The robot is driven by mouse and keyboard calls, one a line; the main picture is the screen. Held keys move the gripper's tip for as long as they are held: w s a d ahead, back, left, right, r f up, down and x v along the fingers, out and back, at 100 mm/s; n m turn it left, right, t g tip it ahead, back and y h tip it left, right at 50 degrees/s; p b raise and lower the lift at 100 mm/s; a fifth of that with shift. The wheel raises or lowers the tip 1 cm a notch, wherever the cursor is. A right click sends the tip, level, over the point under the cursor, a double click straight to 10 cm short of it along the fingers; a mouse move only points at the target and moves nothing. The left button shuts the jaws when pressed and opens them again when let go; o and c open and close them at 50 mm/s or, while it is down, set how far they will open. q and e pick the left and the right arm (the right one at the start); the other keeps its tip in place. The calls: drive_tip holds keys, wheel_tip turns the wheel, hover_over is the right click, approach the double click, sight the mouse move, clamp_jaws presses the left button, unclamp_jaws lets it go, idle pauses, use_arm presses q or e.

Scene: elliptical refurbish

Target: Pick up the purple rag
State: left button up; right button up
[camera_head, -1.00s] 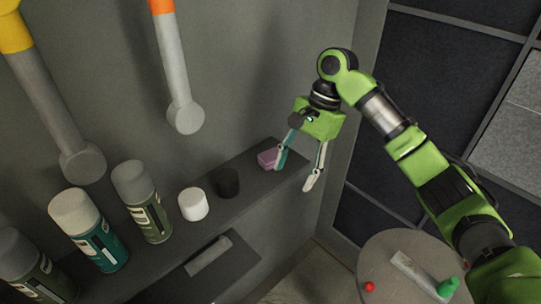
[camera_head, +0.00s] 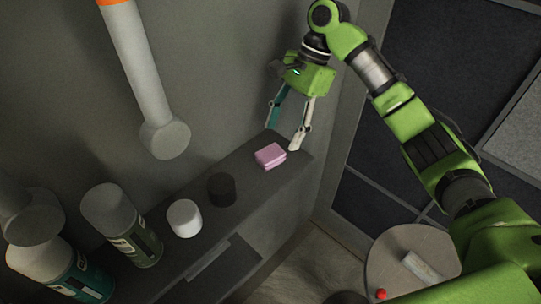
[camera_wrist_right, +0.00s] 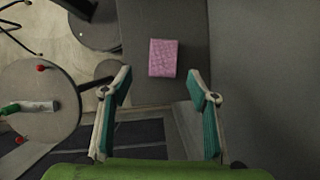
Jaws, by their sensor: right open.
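The purple rag (camera_head: 270,155) is a small folded pinkish-purple block. It lies on the dark shelf (camera_head: 240,190) near its far right end. In the right wrist view the rag (camera_wrist_right: 163,58) lies beyond the fingertips, roughly midway between them, with bare shelf around it. My right gripper (camera_head: 284,138) is open and empty, just past the rag on the side toward the far end of the shelf. Its fingers also show open in the right wrist view (camera_wrist_right: 160,86). They appear apart from the rag. My left gripper is not in view.
A black round cap (camera_head: 221,189) and a white cap (camera_head: 184,218) stand on the shelf left of the rag. Spray cans (camera_head: 122,226) stand farther left. A wall rises behind the shelf. A round table (camera_head: 400,250) with small items is at lower right.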

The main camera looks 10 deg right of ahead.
sight(272, 152)
drive_tip(key=shift+w+a+f, duration=0.1)
drive_tip(key=shift+a+f, duration=0.05)
drive_tip(key=shift+f, duration=0.3)
drive_tip(key=shift+w+a+f, duration=0.1)
drive_tip(key=shift+a+f, duration=0.05)
drive_tip(key=shift+f, duration=0.3)
drive_tip(key=shift+s+a+f+p, duration=0.2)
drive_tip(key=shift+a+f+p, duration=0.15)
drive_tip(key=shift+f+p, duration=0.2)
drive_tip(key=p+x, duration=0.1)
drive_tip(key=x, duration=0.2)
drive_tip(key=shift+s+a, duration=0.1)
drive_tip(key=shift+a, duration=0.2)
drive_tip(key=shift+a+f, duration=0.1)
drive_tip(key=shift+f, duration=0.3)
drive_tip(key=c, duration=1.1)
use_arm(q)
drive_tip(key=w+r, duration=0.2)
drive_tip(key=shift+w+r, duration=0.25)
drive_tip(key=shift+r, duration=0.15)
